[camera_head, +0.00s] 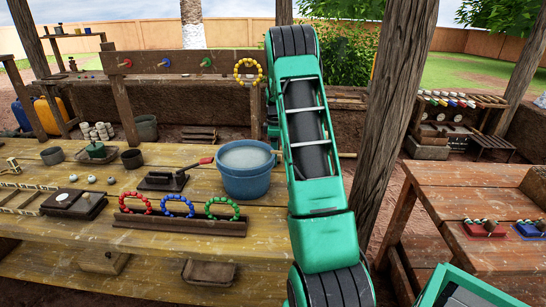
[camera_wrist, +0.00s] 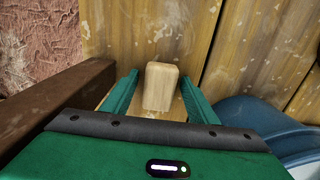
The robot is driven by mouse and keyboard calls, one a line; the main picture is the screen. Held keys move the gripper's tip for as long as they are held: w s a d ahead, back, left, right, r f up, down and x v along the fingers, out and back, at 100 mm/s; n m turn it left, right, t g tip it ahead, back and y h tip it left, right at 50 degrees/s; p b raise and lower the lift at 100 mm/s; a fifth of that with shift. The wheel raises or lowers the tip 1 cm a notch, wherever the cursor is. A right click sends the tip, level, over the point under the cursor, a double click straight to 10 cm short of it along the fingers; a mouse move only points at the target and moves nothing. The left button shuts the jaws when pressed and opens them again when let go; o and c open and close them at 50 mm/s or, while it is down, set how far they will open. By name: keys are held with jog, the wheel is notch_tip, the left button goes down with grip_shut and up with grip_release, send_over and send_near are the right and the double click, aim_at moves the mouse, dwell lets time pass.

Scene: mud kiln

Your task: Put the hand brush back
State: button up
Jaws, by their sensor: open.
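My gripper (camera_wrist: 158,98) is open in the wrist view, its green fingers apart on either side of a pale wooden block-like piece (camera_wrist: 160,84). This may be part of the hand brush; no bristles show, so I cannot be sure. The piece is over the wooden tabletop (camera_wrist: 120,30). I cannot tell whether either finger touches it. In the head view my raised green arm hides the gripper and this spot. No hand brush can be made out there.
A blue bucket (camera_head: 247,183) of water stands on the table left of my arm; its edge shows in the wrist view (camera_wrist: 262,118). A brown beam (camera_wrist: 58,100) lies left of the gripper. A rack with coloured bead rings (camera_head: 180,224) and a post (camera_head: 395,110) are nearby.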

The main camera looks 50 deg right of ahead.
notch_tip(320, 180, up, 12)
dwell(0.5)
jog(key=shift+r, duration=0.1)
dwell(0.4)
